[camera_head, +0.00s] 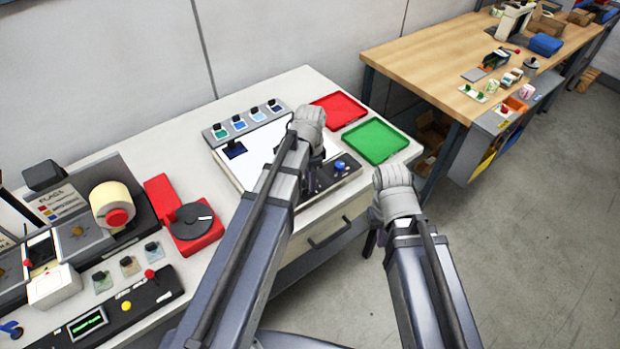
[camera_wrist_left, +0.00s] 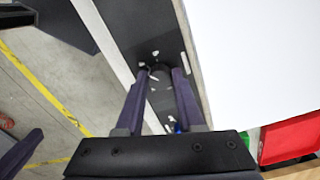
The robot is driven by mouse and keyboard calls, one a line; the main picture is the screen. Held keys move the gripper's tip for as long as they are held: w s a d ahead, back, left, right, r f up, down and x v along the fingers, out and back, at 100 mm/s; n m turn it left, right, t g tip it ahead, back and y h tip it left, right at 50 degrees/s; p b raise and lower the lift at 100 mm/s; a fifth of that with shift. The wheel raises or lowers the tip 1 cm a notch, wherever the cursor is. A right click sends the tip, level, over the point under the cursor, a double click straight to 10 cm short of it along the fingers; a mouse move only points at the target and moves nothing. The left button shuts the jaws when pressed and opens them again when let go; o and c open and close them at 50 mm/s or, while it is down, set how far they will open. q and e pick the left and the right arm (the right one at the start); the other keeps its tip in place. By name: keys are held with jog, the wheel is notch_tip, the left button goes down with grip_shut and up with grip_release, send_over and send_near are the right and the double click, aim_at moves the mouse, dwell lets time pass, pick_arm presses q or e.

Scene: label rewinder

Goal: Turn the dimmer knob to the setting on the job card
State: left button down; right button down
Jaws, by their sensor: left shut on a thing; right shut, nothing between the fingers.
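A lightbox with a white top (camera_head: 258,150) stands on the white bench, with a black control strip (camera_head: 325,181) along its front edge. My left gripper (camera_head: 314,183) is over this strip, pointing down. In the left wrist view its two fingers (camera_wrist_left: 160,73) are closed on a dark round knob (camera_wrist_left: 160,67) on the strip, with white marks around it. The knob's setting is not readable, and in the head view my wrist hides it. My right gripper (camera_head: 371,242) is shut and empty, beyond the bench's front edge. I cannot make out a job card.
A blue knob (camera_head: 340,165) sits on the strip right of my left gripper. Red (camera_head: 338,110) and green (camera_head: 375,140) trays lie to the right. A row of coloured samples (camera_head: 240,123) lies behind the lightbox. The rewinder machine (camera_head: 90,220) is at left.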

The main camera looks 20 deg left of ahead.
pick_arm(q)
jog(key=c, duration=0.5)
grip_release()
jog(key=shift+r, duration=0.1)
notch_tip(320, 180, up, 8)
jog(key=p, duration=0.8)
jog(key=shift+f, duration=0.2)
jog(key=s+d+f+n+b, duration=0.1)
jog(key=s+d+n, duration=0.1)
jog(key=s+d, duration=0.1)
jog(key=s+d+f+n+b, duration=0.2)
jog(key=s+d, duration=0.2)
jog(key=s, duration=0.2)
jog(key=s+d+f+n+y+b, duration=0.1)
jog(key=s+d+f+n+b, duration=0.1)
jog(key=s, duration=0.3)
jog(key=shift+s+d+f+n, duration=0.1)
jog(key=shift+d+n, duration=0.4)
jog(key=shift+d, duration=0.25)
